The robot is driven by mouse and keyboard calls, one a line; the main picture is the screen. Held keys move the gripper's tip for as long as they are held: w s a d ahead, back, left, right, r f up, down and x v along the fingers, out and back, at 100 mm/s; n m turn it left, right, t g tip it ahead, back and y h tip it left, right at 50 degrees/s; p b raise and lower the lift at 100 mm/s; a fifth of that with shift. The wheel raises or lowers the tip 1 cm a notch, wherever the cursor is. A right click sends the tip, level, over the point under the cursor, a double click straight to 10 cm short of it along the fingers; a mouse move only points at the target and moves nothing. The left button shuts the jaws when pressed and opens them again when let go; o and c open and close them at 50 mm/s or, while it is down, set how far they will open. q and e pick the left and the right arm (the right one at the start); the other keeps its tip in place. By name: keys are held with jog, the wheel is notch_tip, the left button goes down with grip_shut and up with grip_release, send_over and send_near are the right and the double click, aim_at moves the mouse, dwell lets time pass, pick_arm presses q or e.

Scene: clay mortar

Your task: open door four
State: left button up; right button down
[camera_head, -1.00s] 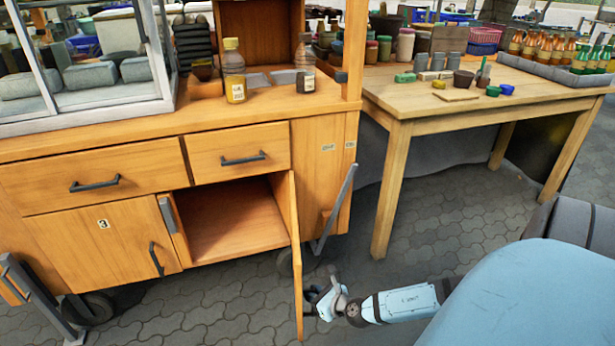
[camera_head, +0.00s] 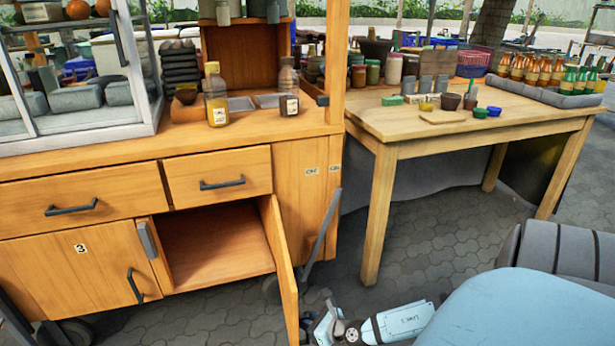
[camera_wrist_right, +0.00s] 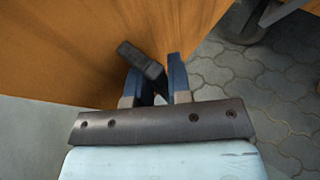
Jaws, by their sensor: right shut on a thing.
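Door four (camera_head: 283,272) is a wooden cabinet door at the lower right of the cart. It stands swung out wide, and the open compartment (camera_head: 215,245) behind it looks empty. My right gripper (camera_head: 307,322) is at the door's outer side, low in the head view. In the right wrist view, its fingers (camera_wrist_right: 158,84) are shut on the dark door handle (camera_wrist_right: 140,58), which sticks out above them. The wooden door face (camera_wrist_right: 75,45) fills the upper left there. My left gripper is not in view.
Door three (camera_head: 75,265), labelled 3, is closed at the left, with drawers (camera_head: 218,175) above. A wooden table (camera_head: 400,140) with pots and bottles stands at the right. A grey brace and a wheel are at the cart's right end. Paved floor (camera_head: 420,250) lies between.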

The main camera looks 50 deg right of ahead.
jog(key=shift+s+a+f, duration=0.1)
jog(key=c, duration=1.1)
grip_release()
jog(key=shift+c, duration=0.2)
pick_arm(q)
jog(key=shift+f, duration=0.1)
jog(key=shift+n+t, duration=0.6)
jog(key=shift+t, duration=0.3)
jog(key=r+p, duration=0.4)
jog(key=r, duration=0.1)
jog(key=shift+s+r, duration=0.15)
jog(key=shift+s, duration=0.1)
pick_arm(e)
jog(key=v, duration=1.3)
jog(key=shift+s+r, duration=0.25)
jog(key=shift+s, duration=0.1)
